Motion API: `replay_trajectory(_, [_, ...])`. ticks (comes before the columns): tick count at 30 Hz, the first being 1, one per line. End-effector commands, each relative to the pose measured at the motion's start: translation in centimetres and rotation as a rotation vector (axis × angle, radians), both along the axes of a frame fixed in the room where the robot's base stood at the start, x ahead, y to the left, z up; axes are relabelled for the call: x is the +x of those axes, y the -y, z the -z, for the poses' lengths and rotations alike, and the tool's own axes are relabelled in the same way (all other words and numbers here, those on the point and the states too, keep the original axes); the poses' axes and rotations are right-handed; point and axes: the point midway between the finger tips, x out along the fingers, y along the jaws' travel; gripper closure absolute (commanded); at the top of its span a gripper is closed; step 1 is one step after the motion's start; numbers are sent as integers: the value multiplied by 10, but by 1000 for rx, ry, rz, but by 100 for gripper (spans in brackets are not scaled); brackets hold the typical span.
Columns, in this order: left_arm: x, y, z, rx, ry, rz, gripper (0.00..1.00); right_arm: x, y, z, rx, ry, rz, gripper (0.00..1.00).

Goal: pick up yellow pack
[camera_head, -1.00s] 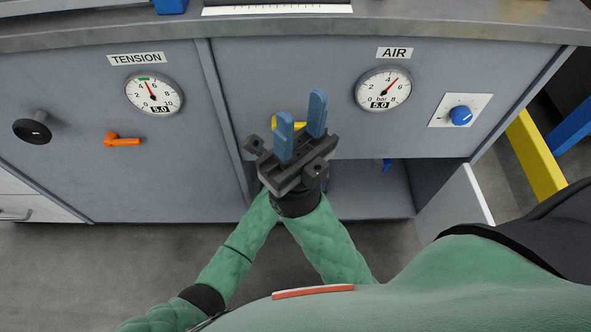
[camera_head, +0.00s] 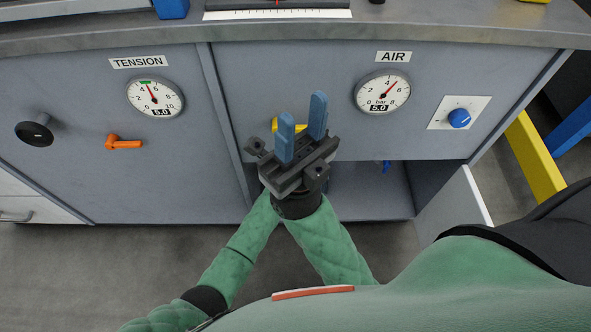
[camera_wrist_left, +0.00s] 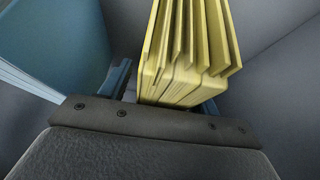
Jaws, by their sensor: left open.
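The yellow pack (camera_wrist_left: 186,50), a stack of folded yellow sheets, stands in the middle of the left wrist view. My left gripper (camera_wrist_left: 165,95) is open, with one blue finger on each side of the pack's near end. I cannot tell whether the fingers touch it. In the head view my left gripper and the pack are not visible; the left arm runs in behind my right gripper. My right gripper (camera_head: 301,128) is open and empty, its blue fingers pointing up in front of the cabinet.
A teal pack with white page edges (camera_wrist_left: 55,45) stands left of the yellow pack. Grey walls close in around both. An orange lever (camera_head: 124,144) and black knob (camera_head: 35,133) stick out.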

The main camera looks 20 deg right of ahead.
Motion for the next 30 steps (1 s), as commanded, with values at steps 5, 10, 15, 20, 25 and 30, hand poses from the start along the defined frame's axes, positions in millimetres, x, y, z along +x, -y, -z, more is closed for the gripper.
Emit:
replay_trajectory(5, [0,0,0,0,0,0,54,1,0,-2,2,7,0,64])
replay_trajectory(10, [0,0,0,0,0,0,87,1,0,-2,3,6,1,64])
replay_trajectory(15, [1,0,-1,-2,2,0,100,0,0,-1,3,1,1,64])
replay_trajectory(20, [1,0,-1,-2,2,0,100,0,0,3,2,-9,1,64])
replay_trajectory(25, [1,0,-4,-2,3,0,100,-1,0,12,0,-11,1,64])
replay_trajectory(30, [-4,0,-34,-4,2,-2,100,-1,1,-6,-13,0,20,64])
